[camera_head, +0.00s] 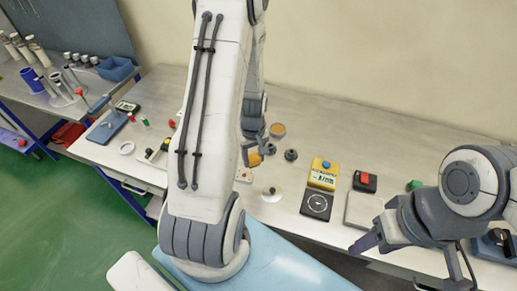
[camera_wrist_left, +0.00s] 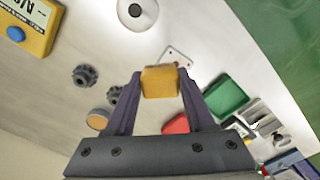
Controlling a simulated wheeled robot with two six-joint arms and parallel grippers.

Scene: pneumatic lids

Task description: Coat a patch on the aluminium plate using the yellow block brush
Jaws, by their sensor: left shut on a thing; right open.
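The yellow block brush (camera_wrist_left: 160,82) is held between the two fingers of my left gripper (camera_wrist_left: 158,88) in the left wrist view. In the head view the brush (camera_head: 254,158) shows as a small yellow-orange block under my left gripper (camera_head: 256,146), above the bench. A small pale metal plate (camera_wrist_left: 178,56) with holes lies just beyond the brush in the wrist view, partly hidden by it; it looks like the aluminium plate. Whether brush and plate touch cannot be told. My right gripper (camera_head: 366,243) is open and empty near the bench's front edge at right.
A yellow meter (camera_head: 323,174), a black dial (camera_head: 317,205), a red-topped box (camera_head: 365,181) and a pale square pad (camera_head: 363,210) stand right of the brush. A white disc (camera_head: 271,192) lies in front. Black gears (camera_wrist_left: 85,75), a green tray (camera_wrist_left: 230,97) and a red piece (camera_wrist_left: 176,125) surround the brush.

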